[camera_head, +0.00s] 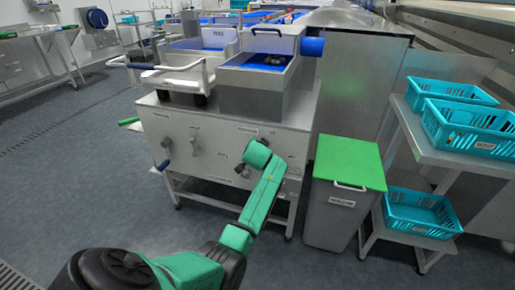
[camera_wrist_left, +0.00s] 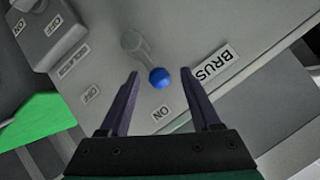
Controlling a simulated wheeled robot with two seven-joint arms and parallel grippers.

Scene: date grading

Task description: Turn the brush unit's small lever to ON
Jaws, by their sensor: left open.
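The brush unit's small lever has a blue ball knob (camera_wrist_left: 158,77) on a grey stem (camera_wrist_left: 140,52) in the left wrist view. The knob sits between the fingertips of my left gripper (camera_wrist_left: 164,74), which is open, with a gap on both sides. An ON label (camera_wrist_left: 162,113) lies below the knob, and a partly cut-off "BRUS" label (camera_wrist_left: 217,65) lies to its right. The stem slants from its upper-left pivot down toward the knob. In the head view my left gripper (camera_head: 241,170) is at the lower front panel (camera_head: 215,133) of the steel machine and hides the lever. My right gripper is not in view.
Another switch block (camera_wrist_left: 48,28) with OFF and ON labels is at the upper left of the wrist view. A grey bin with a green lid (camera_head: 349,162) stands right of the machine. Teal crates (camera_head: 470,128) sit on a rack at right. Floor at left is clear.

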